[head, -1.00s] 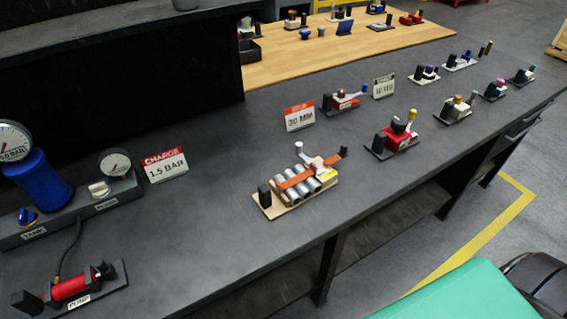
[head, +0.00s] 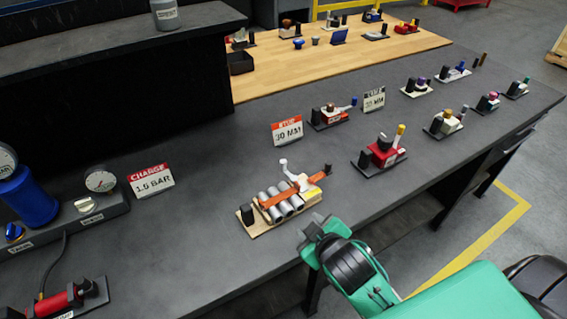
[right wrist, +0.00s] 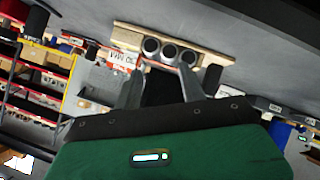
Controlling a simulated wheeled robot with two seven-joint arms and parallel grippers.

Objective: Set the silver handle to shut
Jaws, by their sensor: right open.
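A device with several silver cylinders (head: 281,203) strapped by an orange-brown band sits on a pale wooden base (head: 262,227) near the bench's front edge. A silver-white handle (head: 287,170) with a round knob rises from its back side, tilted up and to the left. My right gripper (head: 317,229) is in front of and to the right of this device, apart from it. In the right wrist view its fingers (right wrist: 160,82) are open and empty, with the cylinder ends (right wrist: 169,50) beyond them. The handle is not clear in that view. My left gripper is not in view.
A black block (head: 247,214) stands at the base's left end. A red valve unit (head: 382,152) with a yellow-tipped lever stands to the right. A "30 MM" sign (head: 287,132) stands behind. The bench (head: 190,240) is clear to the left of the device.

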